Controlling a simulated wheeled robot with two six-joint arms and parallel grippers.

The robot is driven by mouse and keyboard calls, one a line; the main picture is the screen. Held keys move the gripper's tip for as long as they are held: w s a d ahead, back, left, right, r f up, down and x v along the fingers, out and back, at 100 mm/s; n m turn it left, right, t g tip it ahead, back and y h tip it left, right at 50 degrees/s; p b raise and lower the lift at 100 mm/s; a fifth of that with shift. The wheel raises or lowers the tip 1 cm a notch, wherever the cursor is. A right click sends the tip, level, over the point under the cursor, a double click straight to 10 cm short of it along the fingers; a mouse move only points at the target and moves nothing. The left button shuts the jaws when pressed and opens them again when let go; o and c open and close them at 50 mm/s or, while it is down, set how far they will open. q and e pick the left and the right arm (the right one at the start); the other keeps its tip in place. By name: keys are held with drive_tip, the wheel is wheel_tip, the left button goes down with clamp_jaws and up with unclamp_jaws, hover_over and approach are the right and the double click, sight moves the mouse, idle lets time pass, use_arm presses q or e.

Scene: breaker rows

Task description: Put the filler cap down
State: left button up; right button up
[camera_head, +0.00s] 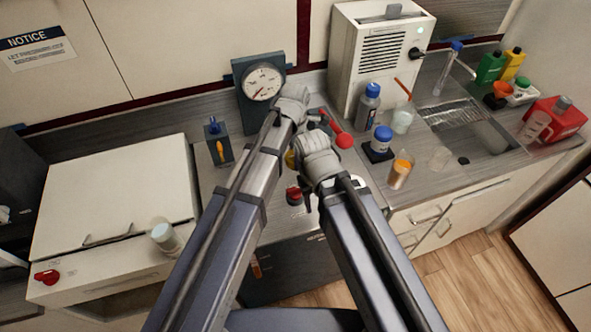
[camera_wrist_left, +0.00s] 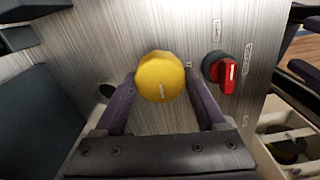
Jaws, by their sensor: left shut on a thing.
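The yellow filler cap (camera_wrist_left: 161,77) is round with a pale mark on its face. In the left wrist view my left gripper (camera_wrist_left: 160,98) has its two dark fingers on either side of the cap and is shut on it. The cap is in front of a brushed metal panel (camera_wrist_left: 140,30); I cannot tell whether it touches it. A dark round hole (camera_wrist_left: 107,91) shows in the panel, left of the cap. In the head view a bit of yellow (camera_head: 290,159) shows between my arms. My right arm's wrist (camera_head: 318,160) is there; its fingers are hidden.
A red switch (camera_wrist_left: 226,73) on a black base is right of the cap. The white lid (camera_head: 115,190) at left is clear.

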use_arm(q)
drive_tip(key=shift+f, duration=0.15)
use_arm(e)
drive_tip(key=shift+f, duration=0.2)
use_arm(q)
wheel_tip(320, 180, down, 4)
drive_tip(key=b, duration=0.3)
drive_tip(key=shift+b, duration=0.4)
use_arm(e)
wheel_tip(320, 180, down, 4)
drive_tip(key=shift+r, duration=0.1)
use_arm(q)
drive_tip(key=shift+r, duration=0.2)
use_arm(e)
drive_tip(key=shift+r, duration=0.1)
use_arm(q)
drive_tip(key=shift+f, duration=0.15)
drive_tip(key=o, duration=1.2)
wheel_tip(320, 180, up, 12)
drive_tip(key=p, duration=1.2)
drive_tip(key=shift+r, duration=0.2)
use_arm(e)
wheel_tip(320, 180, up, 12)
